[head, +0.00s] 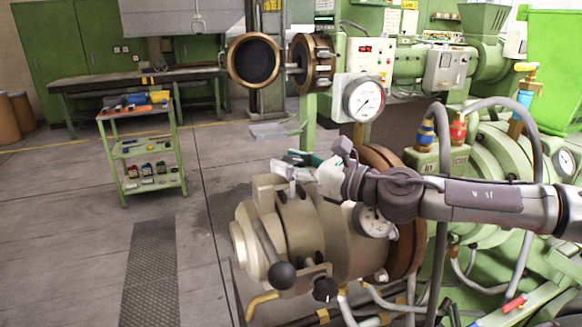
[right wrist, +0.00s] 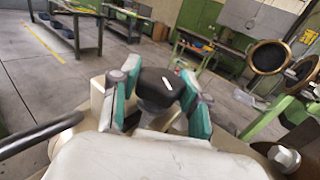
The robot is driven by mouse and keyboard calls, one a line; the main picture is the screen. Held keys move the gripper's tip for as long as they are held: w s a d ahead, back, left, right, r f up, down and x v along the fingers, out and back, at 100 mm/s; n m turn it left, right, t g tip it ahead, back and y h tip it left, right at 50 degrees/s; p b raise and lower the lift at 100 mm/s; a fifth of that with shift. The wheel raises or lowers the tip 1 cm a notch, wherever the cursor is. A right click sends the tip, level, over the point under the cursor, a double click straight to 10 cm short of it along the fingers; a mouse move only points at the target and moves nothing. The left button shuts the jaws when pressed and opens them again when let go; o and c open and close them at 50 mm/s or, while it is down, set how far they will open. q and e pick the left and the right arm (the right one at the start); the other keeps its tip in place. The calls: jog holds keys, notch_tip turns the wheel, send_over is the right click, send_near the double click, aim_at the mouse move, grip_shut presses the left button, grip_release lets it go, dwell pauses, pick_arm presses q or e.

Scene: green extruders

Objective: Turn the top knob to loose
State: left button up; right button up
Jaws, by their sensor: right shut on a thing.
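The top knob (right wrist: 157,84) is black with a white mark on its top. It shows in the right wrist view between the two teal finger pads of my right gripper (right wrist: 160,92), which is shut on it from both sides. In the head view my right gripper (head: 294,170) reaches in from the right to the top of the beige extruder head (head: 310,235) and hides most of the knob. I cannot tell from these views which way the white mark counts as loose. My left gripper is not in view.
A lever with a black ball (head: 282,275) and a lower black knob (head: 325,288) are on the front of the extruder head. A gauge (head: 363,99) and grey hoses (head: 440,200) stand close to my right arm. A green cart (head: 150,150) stands on open floor at left.

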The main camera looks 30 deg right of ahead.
aim_at(291, 159)
jog(key=o, duration=1.2)
notch_tip(291, 159, up, 10)
